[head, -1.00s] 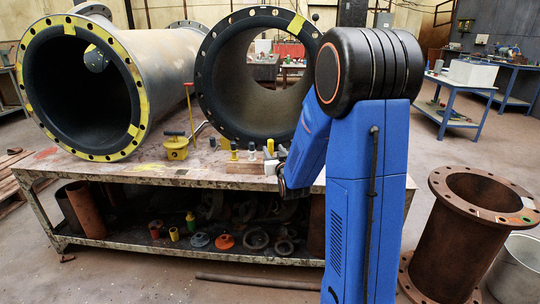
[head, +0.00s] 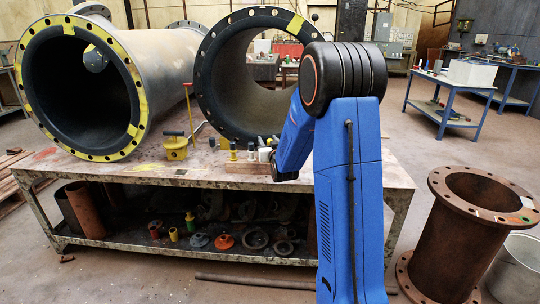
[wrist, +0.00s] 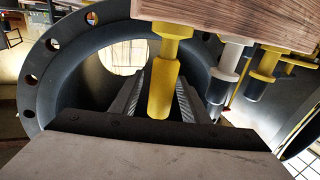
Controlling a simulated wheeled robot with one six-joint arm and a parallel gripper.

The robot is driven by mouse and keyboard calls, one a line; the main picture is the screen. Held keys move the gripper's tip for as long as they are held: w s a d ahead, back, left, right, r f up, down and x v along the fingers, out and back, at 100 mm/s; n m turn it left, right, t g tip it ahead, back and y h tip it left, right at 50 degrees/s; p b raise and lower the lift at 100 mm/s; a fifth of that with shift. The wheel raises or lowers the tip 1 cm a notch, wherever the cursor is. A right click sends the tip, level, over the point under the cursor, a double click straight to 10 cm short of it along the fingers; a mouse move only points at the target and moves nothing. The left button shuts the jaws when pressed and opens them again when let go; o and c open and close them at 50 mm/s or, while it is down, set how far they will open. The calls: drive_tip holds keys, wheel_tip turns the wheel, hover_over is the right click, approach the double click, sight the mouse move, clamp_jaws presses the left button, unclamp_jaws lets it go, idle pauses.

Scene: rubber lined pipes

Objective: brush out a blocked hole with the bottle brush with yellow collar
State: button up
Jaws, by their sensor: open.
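In the wrist view a wooden block (wrist: 240,18) has several upright pieces at its edge. An all-yellow handle-like piece with a wider collar (wrist: 162,85) lies between the two fingers of my gripper (wrist: 160,92), which are apart. To its right are a piece with a pale collar and dark end (wrist: 225,72) and one with a yellow collar and dark end (wrist: 262,72). I cannot tell which is the bottle brush. In the head view the block (head: 245,167) is on the bench, partly hidden by my arm; the gripper's fingers are not clear there. No blocked hole can be made out.
A large flanged pipe (head: 20,95) with a yellow-marked rim and a second dark-lined pipe (head: 208,95) lie on the bench (head: 100,172). A yellow box with a handle (head: 176,150) stands between them. A rusty flanged pipe (head: 455,235) stands on the floor at right.

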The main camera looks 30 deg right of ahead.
drive_tip(key=shift+c, duration=0.7)
clamp_jaws()
wheel_tip(320, 180, up, 15)
idle(0.5)
